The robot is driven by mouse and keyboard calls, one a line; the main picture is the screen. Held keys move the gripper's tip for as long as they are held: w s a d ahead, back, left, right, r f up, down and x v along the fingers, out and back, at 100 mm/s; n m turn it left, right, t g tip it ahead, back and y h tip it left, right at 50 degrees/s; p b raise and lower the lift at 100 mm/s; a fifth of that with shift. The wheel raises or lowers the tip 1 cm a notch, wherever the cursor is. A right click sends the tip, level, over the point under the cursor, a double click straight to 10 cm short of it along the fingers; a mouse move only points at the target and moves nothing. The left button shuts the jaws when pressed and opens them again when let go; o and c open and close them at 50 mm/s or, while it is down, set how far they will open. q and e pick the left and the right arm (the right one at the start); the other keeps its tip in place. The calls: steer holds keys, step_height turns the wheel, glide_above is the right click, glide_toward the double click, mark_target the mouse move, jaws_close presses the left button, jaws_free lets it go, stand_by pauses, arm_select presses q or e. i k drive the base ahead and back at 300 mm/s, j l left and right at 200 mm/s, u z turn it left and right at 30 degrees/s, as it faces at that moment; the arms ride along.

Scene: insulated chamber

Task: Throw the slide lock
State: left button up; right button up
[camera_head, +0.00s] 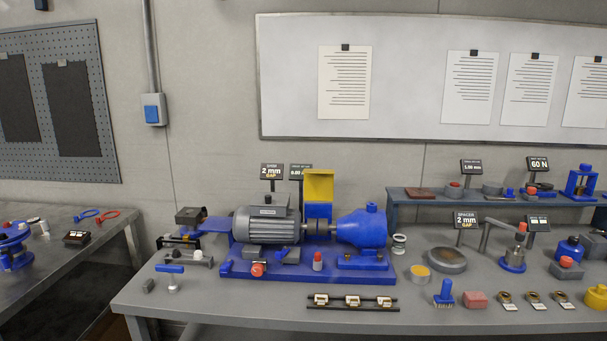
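No part is clearly recognizable as the slide lock. A blue machine base (300,279) on the bench carries a grey motor (268,226), a blue pump-like housing (362,229) and an upright yellow plate (319,186) between them. A red knob (257,269) and a red-capped grey part (318,262) sit at the base's front. A dark rail (338,306) with 3 pale blocks lies in front of it. A small unit with dark rods (178,241) stands left of the motor; its details are too small to tell. Neither gripper is in view.
The grey bench (220,306) has clear room at its front left. A blue-handled tool (171,269), a brush (444,294), a pink block (475,300) and a round grey disc (445,260) lie about. A raised shelf (425,205) holds parts behind. A second table (75,260) stands left.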

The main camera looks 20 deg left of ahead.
mark_target(225, 269)
steer(key=i+j, duration=0.1)
steer(key=j, duration=0.4)
steer(key=i+j, duration=0.15)
steer(key=j, duration=0.3)
steer(key=i+j, duration=0.1)
steer(key=j, duration=0.4)
steer(key=i+j+z, duration=0.1)
steer(key=j, duration=0.4)
